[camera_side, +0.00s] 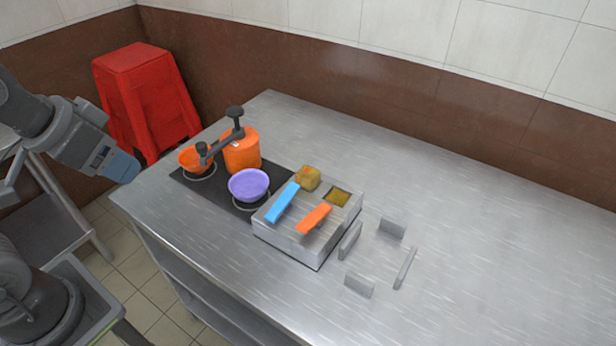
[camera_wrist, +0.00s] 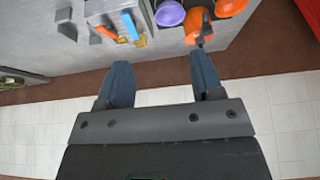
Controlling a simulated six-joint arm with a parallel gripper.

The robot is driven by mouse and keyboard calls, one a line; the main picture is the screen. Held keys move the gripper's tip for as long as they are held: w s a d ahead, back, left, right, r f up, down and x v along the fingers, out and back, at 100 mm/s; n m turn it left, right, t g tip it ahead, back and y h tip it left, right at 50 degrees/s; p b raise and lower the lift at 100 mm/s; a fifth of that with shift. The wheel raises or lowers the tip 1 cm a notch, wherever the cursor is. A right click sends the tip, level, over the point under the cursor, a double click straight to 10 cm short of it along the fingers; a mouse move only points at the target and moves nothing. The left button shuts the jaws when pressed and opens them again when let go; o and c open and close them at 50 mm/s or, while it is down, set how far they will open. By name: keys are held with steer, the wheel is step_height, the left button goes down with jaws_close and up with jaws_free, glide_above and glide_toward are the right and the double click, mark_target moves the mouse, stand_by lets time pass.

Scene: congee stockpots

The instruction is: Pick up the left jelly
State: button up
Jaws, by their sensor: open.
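Two yellow-brown jellies are at the back of the steel box (camera_side: 278,238). The left jelly (camera_side: 308,178) stands up as a cube; the right jelly (camera_side: 338,197) sits lower, inside a square opening. In the wrist view a yellow patch of jelly (camera_wrist: 142,41) shows beside the blue handle, near the top; I cannot tell which jelly it is. My gripper (camera_side: 124,168) is at the far left, beyond the table's left edge and well away from the jellies. In the wrist view its two blue fingers (camera_wrist: 161,72) are apart with nothing between them.
A blue handle (camera_side: 283,202) and an orange handle (camera_side: 314,219) lie across the box. A purple bowl (camera_side: 249,186), orange pot (camera_side: 242,152) and orange bowl (camera_side: 196,160) stand on the black hob. Grey plates (camera_side: 392,229) stand right of the box. The table's right is clear.

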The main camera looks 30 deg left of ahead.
steer(key=w+d+r+m+g, duration=0.1)
steer(key=w+r+m, duration=0.3)
steer(key=w, duration=0.4)
steer(key=m+g, duration=0.5)
steer(key=m, duration=0.9)
glide_above(308, 172)
step_height(308, 172, down, 13)
steer(key=f, duration=0.8)
steer(key=shift+d+f, duration=0.25)
steer(key=shift+s+a+f, duration=0.1)
steer(key=shift+a+f, duration=0.05)
steer(key=shift+f, duration=1.2)
steer(key=shift+a+f, duration=0.1)
steer(key=shift+f, duration=1.25)
steer(key=shift+c, duration=0.2)
